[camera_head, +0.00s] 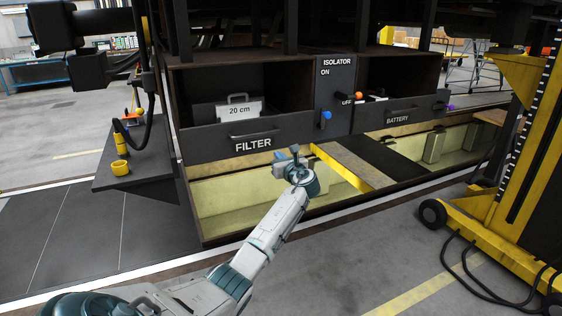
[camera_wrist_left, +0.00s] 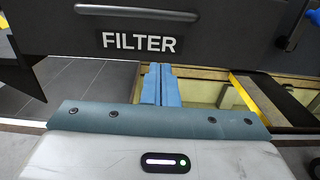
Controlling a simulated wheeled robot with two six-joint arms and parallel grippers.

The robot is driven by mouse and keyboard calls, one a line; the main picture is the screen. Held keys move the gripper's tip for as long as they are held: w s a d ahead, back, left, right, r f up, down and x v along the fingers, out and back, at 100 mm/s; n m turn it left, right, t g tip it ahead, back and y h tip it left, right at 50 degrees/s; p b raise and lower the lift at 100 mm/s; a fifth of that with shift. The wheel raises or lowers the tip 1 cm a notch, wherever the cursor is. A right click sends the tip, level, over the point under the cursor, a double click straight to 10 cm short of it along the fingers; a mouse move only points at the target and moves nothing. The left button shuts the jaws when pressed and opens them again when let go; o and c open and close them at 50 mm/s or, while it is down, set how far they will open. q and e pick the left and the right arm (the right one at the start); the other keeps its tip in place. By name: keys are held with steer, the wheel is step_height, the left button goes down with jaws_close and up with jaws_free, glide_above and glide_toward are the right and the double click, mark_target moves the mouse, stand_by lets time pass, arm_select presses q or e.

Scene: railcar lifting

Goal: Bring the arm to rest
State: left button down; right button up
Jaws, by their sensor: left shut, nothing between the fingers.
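My left arm reaches up from the bottom of the head view. Its gripper (camera_head: 290,154) is in front of the lower edge of the drawer marked FILTER (camera_head: 253,133), near the drawer's right part. In the left wrist view the two blue fingers (camera_wrist_left: 160,82) lie side by side, shut, with nothing between them. The FILTER drawer front (camera_wrist_left: 70,38) and its long handle show just beyond the fingers. I cannot tell whether the gripper touches the drawer. My right gripper is in neither view.
The BATTERY drawer (camera_head: 396,112) is further right. A yellow lifting column (camera_head: 520,150) with wheels and cables stands at right. Open floor lies in front.

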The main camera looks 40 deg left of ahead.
arm_select(q)
steer(key=shift+s+d+f, duration=0.15)
steer(key=shift+d, duration=0.2)
